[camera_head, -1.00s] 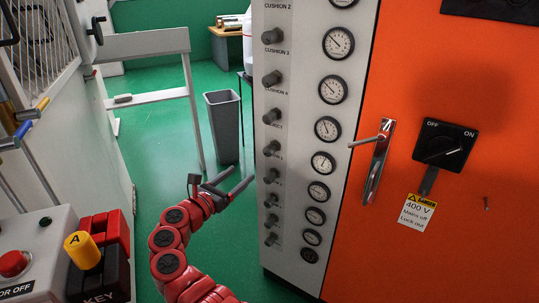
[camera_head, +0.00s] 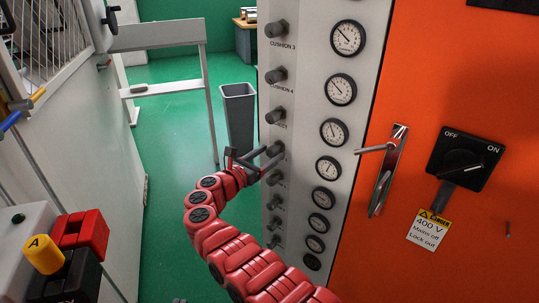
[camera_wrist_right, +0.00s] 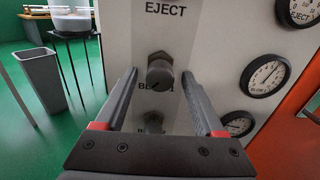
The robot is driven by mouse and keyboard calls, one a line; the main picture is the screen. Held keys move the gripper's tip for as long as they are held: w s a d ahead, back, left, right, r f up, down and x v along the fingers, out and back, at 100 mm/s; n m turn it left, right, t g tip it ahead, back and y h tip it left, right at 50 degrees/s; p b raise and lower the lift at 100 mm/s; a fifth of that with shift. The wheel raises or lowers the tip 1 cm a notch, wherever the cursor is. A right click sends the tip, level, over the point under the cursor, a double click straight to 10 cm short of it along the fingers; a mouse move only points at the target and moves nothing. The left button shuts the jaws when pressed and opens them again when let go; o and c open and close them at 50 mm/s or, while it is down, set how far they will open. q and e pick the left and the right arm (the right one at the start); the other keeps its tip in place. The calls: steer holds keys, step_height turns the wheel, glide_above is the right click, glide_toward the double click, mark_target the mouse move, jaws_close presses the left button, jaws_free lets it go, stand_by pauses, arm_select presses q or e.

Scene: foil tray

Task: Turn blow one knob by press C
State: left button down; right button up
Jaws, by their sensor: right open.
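The blow 1 knob (camera_head: 277,148) is a dark grey knob on the pale control panel, in a column of similar knobs. In the right wrist view the blow 1 knob (camera_wrist_right: 160,72) stands between the EJECT label above and a partly hidden BLOW 1 label below. My right gripper (camera_head: 272,156) is open in front of the panel at this knob. In the wrist view its fingers (camera_wrist_right: 160,88) lie to the left and right of the knob with gaps, not closed on it. The blow 1 gauge (camera_wrist_right: 265,75) is right of the knob. My left gripper is not in view.
Other knobs (camera_head: 275,115) sit close above and below. An orange cabinet door with a metal handle (camera_head: 382,180) and a black switch (camera_head: 464,158) is at right. A grey bin (camera_head: 239,115) stands behind. A yellow key switch (camera_head: 42,254) is at lower left.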

jaws_close()
steer(key=shift+f+n, duration=0.1)
steer(key=shift+n, duration=0.2)
